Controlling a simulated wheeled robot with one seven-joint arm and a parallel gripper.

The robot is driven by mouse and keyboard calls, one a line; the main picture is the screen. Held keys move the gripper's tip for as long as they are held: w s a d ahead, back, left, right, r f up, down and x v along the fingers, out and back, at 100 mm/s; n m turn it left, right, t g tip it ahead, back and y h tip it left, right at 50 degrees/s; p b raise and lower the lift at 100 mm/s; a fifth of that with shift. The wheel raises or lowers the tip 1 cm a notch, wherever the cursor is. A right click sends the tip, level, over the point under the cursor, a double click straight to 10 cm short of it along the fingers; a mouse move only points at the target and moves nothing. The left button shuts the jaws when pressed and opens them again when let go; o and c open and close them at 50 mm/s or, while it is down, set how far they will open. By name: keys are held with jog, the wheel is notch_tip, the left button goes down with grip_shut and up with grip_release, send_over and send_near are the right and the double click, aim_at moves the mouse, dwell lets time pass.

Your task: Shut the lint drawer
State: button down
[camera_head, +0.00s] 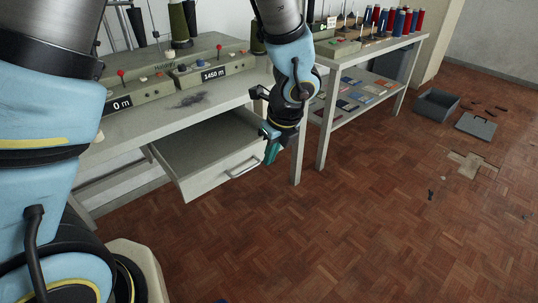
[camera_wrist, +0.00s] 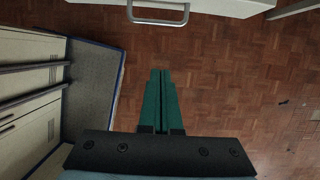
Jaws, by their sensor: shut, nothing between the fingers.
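The lint drawer (camera_head: 205,160) is pulled out of the table on the left in the head view. Its front carries a pale bar handle (camera_head: 243,168). The inside that shows looks empty. My gripper (camera_head: 271,153) is shut and empty, pointing down just right of the drawer front. In the wrist view its green fingertips (camera_wrist: 162,72) are together over the floor. The drawer handle (camera_wrist: 158,12) shows at the top edge of that view, beyond the fingertips and apart from them.
The table (camera_head: 150,124) bears grey units with number displays and a dark lint smudge. A second table (camera_head: 345,55) with coloured spools stands to the right. An open grey bin (camera_head: 436,105) and its lid (camera_head: 475,126) lie on the floor. The parquet before the drawer is clear.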

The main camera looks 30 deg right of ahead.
aim_at(255, 166)
jog(key=shift+w+a+f, duration=0.25)
jog(key=shift+w+f, duration=0.75)
jog(key=shift+f, duration=0.3)
jog(key=shift+w+a+f, duration=0.2)
jog(key=shift+w+f, duration=0.85)
jog(key=shift+f, duration=0.3)
jog(key=shift+w+a+f, duration=0.25)
jog(key=shift+w+f, duration=0.75)
jog(key=shift+f, duration=0.3)
jog(key=w+a+p, duration=0.1)
jog(key=w+p, duration=0.2)
jog(key=w, duration=0.4)
jog(key=w+a+p, duration=0.2)
jog(key=w+p, duration=0.2)
jog(key=w, duration=0.3)
jog(key=w+a+p, duration=0.1)
jog(key=w+p, duration=0.3)
jog(key=w, duration=0.4)
jog(key=shift+a, duration=0.2)
jog(key=shift+r, duration=0.1)
